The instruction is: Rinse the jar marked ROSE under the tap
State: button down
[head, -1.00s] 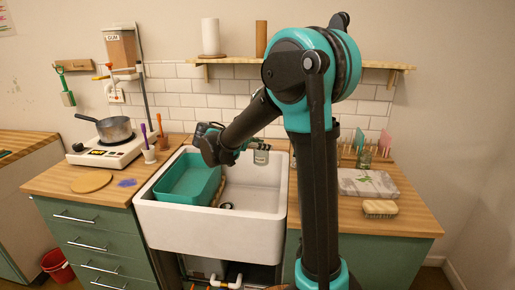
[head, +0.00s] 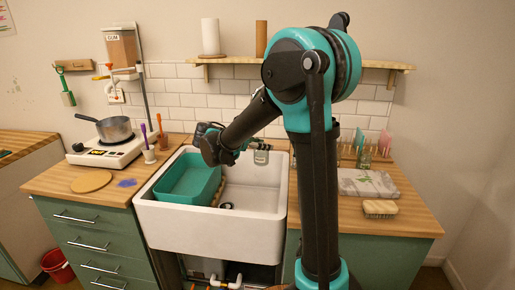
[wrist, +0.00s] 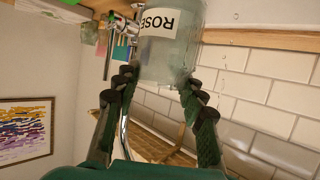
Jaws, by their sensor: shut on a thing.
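The jar marked ROSE (wrist: 172,50) is clear glass with a white label, upside down in the wrist picture. My gripper (wrist: 157,82) is shut on it, one dark finger on each side. In the head view the jar (head: 261,157) is held above the back of the white sink (head: 250,225), right of the teal basin. A metal tap fitting (wrist: 122,42) shows beside the jar in the wrist view. Small drops show near the jar there. In the head view my arm hides most of the tap area, and I cannot tell whether water runs into the jar.
A teal basin (head: 187,183) fills the sink's left part; the sink's front right is clear. A hot plate with a pan (head: 114,130) stands left.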

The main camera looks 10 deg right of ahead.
jog(key=s+r, duration=0.4)
jog(key=s, duration=0.1)
dwell(0.7)
dwell(0.4)
